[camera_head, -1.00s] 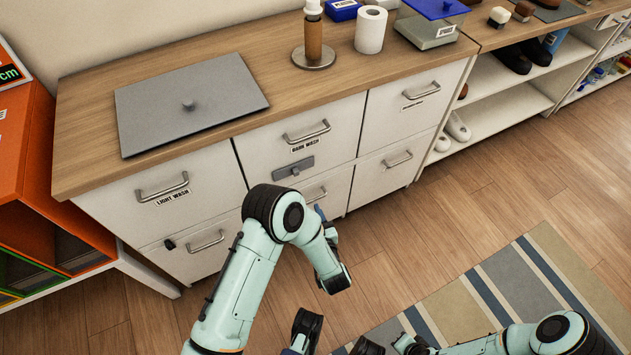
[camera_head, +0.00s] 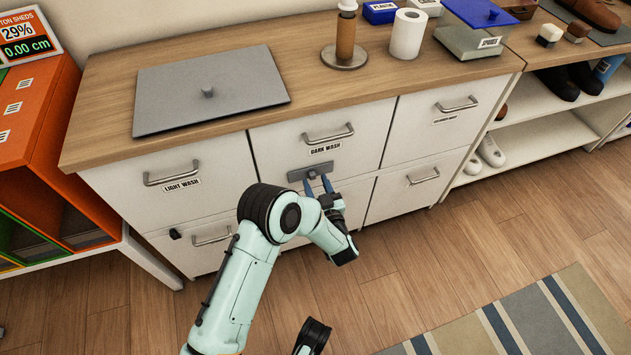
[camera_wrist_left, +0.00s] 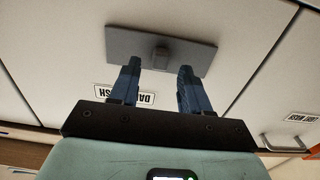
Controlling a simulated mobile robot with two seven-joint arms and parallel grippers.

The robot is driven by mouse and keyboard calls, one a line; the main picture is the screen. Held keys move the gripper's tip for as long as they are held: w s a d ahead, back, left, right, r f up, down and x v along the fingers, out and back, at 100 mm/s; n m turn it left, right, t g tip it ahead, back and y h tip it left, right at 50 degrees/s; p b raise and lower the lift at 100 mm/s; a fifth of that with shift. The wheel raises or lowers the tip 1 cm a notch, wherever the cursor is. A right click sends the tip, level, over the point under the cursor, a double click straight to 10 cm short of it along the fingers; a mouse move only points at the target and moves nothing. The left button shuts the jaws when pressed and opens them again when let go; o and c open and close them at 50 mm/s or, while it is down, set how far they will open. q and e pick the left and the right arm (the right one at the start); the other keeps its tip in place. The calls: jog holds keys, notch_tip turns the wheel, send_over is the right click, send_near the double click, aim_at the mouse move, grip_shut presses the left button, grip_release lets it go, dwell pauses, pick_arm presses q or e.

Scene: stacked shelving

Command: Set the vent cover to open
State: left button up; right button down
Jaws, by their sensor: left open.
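The vent cover looks to be the small grey plate (camera_head: 297,175) on the front of the DARK WASH drawer (camera_head: 268,145), below its handle. In the left wrist view the plate (camera_wrist_left: 195,52) fills the upper middle, with a small square grey knob (camera_wrist_left: 160,54) on it. My left gripper (camera_head: 319,180) is open at the plate. In the left wrist view its two blue fingers (camera_wrist_left: 158,72) point at the plate, one on each side of the knob's line. I cannot tell whether they touch it. My right gripper does not show clearly.
The wooden top holds a grey lid (camera_head: 240,75), a paper roll (camera_head: 407,35) and a clear box (camera_head: 470,40). An orange shelf unit (camera_head: 35,120) stands left. Floor is free at right.

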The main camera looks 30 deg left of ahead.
pick_arm(q)
jog(key=shift+x, duration=0.9)
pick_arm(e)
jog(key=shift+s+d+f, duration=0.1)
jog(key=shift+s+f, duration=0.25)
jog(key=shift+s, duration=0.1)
pick_arm(q)
jog(key=shift+c, duration=0.3)
